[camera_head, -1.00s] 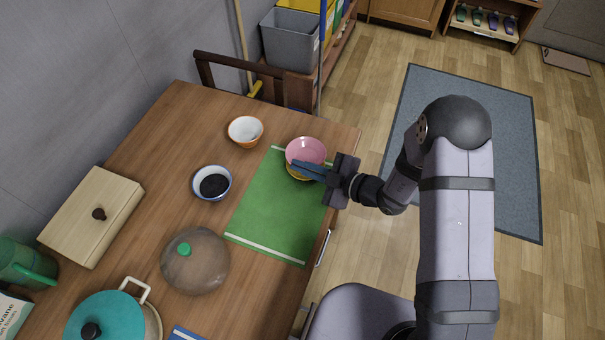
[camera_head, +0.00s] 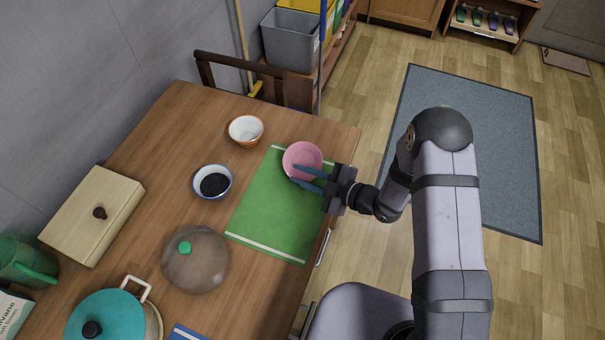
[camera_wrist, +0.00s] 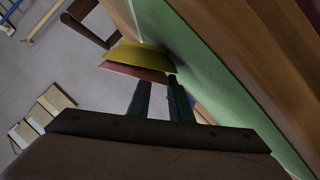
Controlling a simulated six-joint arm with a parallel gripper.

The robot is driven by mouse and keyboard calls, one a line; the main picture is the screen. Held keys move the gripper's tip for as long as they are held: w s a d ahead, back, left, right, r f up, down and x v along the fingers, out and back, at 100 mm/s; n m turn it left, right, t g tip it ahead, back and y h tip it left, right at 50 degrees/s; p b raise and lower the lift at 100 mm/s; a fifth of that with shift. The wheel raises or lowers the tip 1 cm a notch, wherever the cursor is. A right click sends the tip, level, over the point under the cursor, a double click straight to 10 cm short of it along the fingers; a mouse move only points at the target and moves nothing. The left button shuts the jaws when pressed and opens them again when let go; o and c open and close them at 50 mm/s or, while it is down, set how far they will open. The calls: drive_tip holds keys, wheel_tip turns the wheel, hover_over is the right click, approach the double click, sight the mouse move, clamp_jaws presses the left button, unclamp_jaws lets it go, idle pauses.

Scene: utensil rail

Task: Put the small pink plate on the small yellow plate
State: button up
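The small pink plate (camera_head: 302,160) is on the far end of the green mat in the head view, and it hides the small yellow plate there. In the wrist view the yellow plate (camera_wrist: 142,56) is between the mat and the pink plate (camera_wrist: 134,72), so the pink one sits on top. The two rims look close together. My gripper (camera_head: 296,174) is at the near right side of the plates, its two blue fingers spread. In the wrist view the fingertips (camera_wrist: 159,82) are apart, close to the pink rim, with nothing held between them.
The green mat (camera_head: 268,215) lies along the table's right edge. An orange-rimmed bowl (camera_head: 246,131) and a blue-rimmed bowl (camera_head: 212,182) with dark contents stand left of it. A clear dome lid (camera_head: 195,260), a teal-lidded pot (camera_head: 106,318) and a wooden box (camera_head: 92,216) are nearer left.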

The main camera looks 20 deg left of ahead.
drive_tip(key=shift+d+f, duration=0.15)
drive_tip(key=shift+f, duration=0.1)
drive_tip(key=shift+d+r, duration=0.1)
drive_tip(key=shift+d, duration=0.3)
drive_tip(key=b+v, duration=0.1)
drive_tip(key=v, duration=1)
drive_tip(key=shift+r, duration=0.2)
drive_tip(key=shift+a, duration=0.1)
